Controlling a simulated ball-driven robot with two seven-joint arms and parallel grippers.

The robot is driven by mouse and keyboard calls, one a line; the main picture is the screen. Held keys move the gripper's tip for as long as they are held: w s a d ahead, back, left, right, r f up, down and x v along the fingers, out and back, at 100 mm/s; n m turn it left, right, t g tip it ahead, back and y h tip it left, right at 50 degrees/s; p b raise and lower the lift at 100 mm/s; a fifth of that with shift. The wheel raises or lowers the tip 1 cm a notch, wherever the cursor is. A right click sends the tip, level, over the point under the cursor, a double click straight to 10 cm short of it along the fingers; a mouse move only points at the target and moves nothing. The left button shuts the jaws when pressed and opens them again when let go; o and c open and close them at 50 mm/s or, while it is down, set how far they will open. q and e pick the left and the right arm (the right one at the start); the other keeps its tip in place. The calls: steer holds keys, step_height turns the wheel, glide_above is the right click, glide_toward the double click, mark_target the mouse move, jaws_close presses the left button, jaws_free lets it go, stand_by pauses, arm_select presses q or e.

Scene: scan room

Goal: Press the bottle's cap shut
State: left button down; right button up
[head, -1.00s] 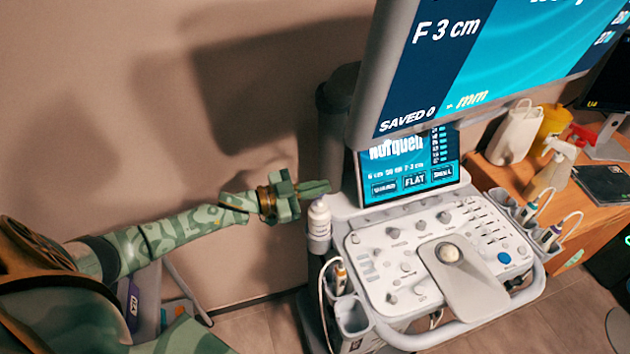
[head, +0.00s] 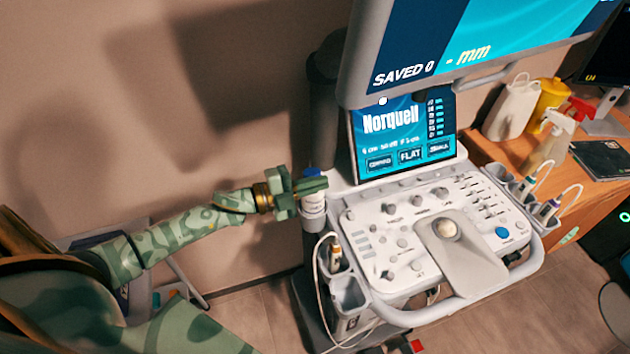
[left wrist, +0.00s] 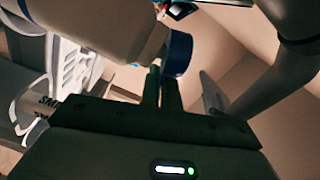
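The bottle (head: 313,208) is white and stands upright in a holder at the left edge of the ultrasound console. Its blue cap (head: 312,172) shows just above my left gripper's fingers. My left gripper (head: 313,187) crosses in front of the bottle's upper part, hiding the join of cap and bottle. In the left wrist view the bottle (left wrist: 105,22) slants across the top left, with the blue cap (left wrist: 178,54) at its end. There my left gripper's fingers (left wrist: 162,82) are together, with nothing between them, close to the cap. How the cap sits is unclear. My right gripper is not in view.
The console's control panel (head: 440,235) and small screen (head: 405,135) are right of the bottle, under a large monitor (head: 440,45). Probe holders (head: 348,290) hang below the bottle. A wooden desk (head: 490,160) holds a spray bottle (head: 548,145). Bare wall is behind my left arm.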

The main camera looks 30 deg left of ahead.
arm_select(q)
steer(key=shift+s+d+f+m+b, duration=0.1)
steer(key=shift+f+m+b, duration=0.45)
steer(key=shift+m, duration=0.45)
steer(key=c, duration=1.6)
jaws_free()
steer(key=v, duration=1.6)
steer(key=shift+s, duration=0.1)
